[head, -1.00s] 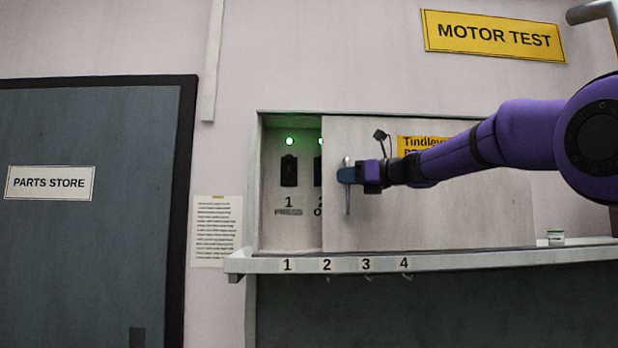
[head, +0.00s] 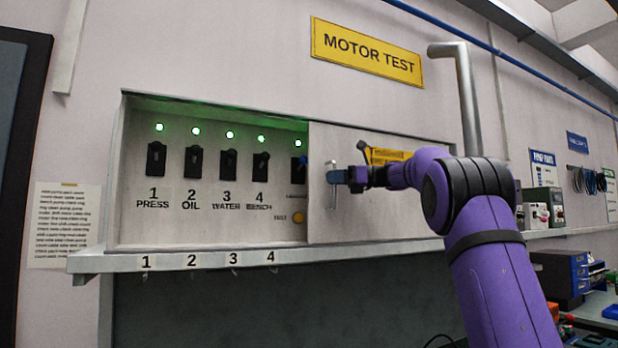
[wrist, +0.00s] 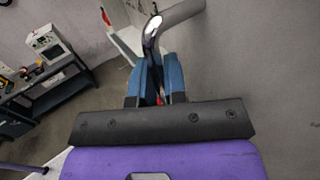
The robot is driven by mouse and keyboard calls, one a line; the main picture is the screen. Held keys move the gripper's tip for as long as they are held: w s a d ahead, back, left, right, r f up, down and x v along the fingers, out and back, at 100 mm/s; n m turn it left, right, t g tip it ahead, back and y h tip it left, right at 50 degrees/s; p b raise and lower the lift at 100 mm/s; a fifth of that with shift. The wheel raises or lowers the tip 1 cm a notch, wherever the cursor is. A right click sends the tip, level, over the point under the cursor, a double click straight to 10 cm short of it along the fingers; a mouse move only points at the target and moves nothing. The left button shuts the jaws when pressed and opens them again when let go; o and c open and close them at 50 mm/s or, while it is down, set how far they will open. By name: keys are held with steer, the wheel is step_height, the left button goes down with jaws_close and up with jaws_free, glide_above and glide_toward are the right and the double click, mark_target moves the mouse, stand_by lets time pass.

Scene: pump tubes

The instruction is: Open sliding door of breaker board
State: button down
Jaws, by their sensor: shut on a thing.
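The breaker board (head: 215,205) is a recessed box on the wall, with its left part uncovered. Numbered black switches stand in a row there, each with a lit green lamp above. The sliding door (head: 322,226) is a pale panel covering the right part of the board; its left edge lies just right of a fifth, partly covered switch. A vertical metal handle (head: 332,192) stands near that edge. My gripper (head: 337,176) is shut on the handle. In the wrist view the blue fingers (wrist: 158,82) close around the curved metal handle (wrist: 158,30).
A ledge (head: 330,248) numbered 1 to 4, with small hooks below, runs under the board. A yellow MOTOR TEST sign (head: 366,52) hangs above. A paper notice (head: 63,225) is at left. Shelves with equipment (head: 560,277) stand at far right.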

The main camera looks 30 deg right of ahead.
steer(key=shift+d+f, duration=0.1)
steer(key=shift+d, duration=1.8)
steer(key=c, duration=1.2)
jaws_free()
steer(key=shift+s+d, duration=0.1)
steer(key=shift+s, duration=0.05)
steer(key=v, duration=1)
steer(key=shift+d, duration=0.25)
steer(key=shift+s, duration=0.15)
